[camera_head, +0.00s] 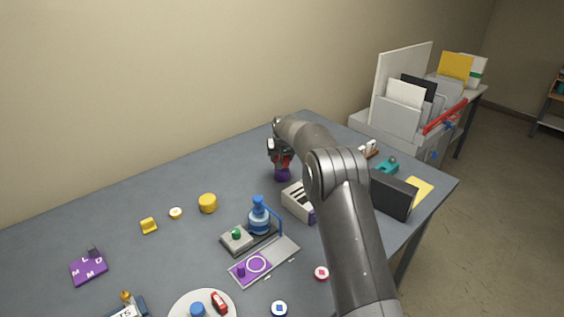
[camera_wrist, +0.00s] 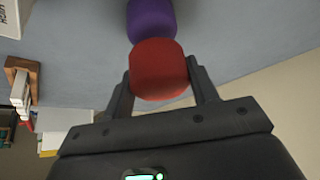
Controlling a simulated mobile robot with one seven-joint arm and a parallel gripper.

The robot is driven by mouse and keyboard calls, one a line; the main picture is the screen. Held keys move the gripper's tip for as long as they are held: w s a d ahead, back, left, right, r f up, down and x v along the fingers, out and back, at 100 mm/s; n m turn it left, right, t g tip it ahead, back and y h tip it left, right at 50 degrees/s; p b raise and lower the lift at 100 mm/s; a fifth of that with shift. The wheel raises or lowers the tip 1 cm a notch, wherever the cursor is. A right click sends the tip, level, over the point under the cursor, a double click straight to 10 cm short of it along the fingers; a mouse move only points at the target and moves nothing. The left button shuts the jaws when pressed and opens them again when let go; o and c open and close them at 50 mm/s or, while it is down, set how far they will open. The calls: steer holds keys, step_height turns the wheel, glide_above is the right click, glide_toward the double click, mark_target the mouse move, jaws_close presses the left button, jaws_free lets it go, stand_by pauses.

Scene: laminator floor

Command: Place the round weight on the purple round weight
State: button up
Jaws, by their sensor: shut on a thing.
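My gripper (camera_head: 278,152) is at the back of the grey table, shut on a red round weight (camera_wrist: 159,70). The fingers stand on both sides of the red weight in the wrist view. The purple round weight (camera_head: 282,174) stands on the table right below the gripper in the head view. It also shows in the wrist view (camera_wrist: 151,18), lined up just beyond the red weight and partly hidden by it. I cannot tell whether the two weights touch or a small gap is left.
A white slotted box (camera_head: 298,202) stands close in front of the purple weight. A blue bottle (camera_head: 259,217) and a yellow round weight (camera_head: 208,203) are farther left. A dark box (camera_head: 393,194) is at right behind my arm. The table left of the purple weight is clear.

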steer(key=shift+f, duration=0.95)
steer(key=o, duration=1.2)
steer(key=shift+f, duration=0.2)
steer(key=v, duration=1.2)
steer(key=shift+r, duration=0.2)
